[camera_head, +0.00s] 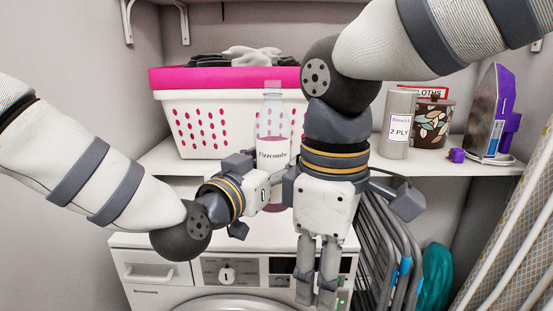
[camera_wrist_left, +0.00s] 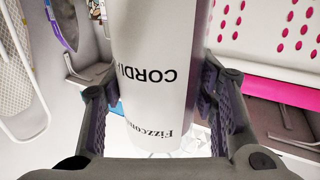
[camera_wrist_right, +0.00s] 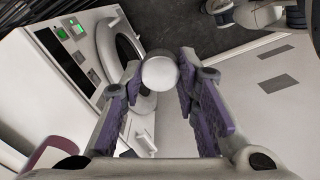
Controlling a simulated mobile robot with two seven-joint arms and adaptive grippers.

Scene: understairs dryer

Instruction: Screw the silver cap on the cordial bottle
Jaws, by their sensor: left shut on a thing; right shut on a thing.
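The cordial bottle (camera_head: 273,150) is clear, with pink liquid and a white Fizzcombe label. It looks upright above the white machine's top, and its neck shows no cap. My left gripper (camera_head: 272,187) is shut on its lower body; the label fills the gap between the fingers in the left wrist view (camera_wrist_left: 155,75). The bottle's base is hidden. My right gripper (camera_head: 317,300) points down, right of the bottle and lower than its neck. In the right wrist view the round, pale silver cap (camera_wrist_right: 160,71) sits between its fingertips. I cannot make out the cap in the head view.
A white and pink laundry basket (camera_head: 225,125) stands on the shelf behind the bottle. A grey roll (camera_head: 398,125), a patterned tin (camera_head: 432,122) and an iron (camera_head: 492,115) stand to the right. Folded grey frames (camera_head: 388,245) lean beside the white machine (camera_head: 150,265).

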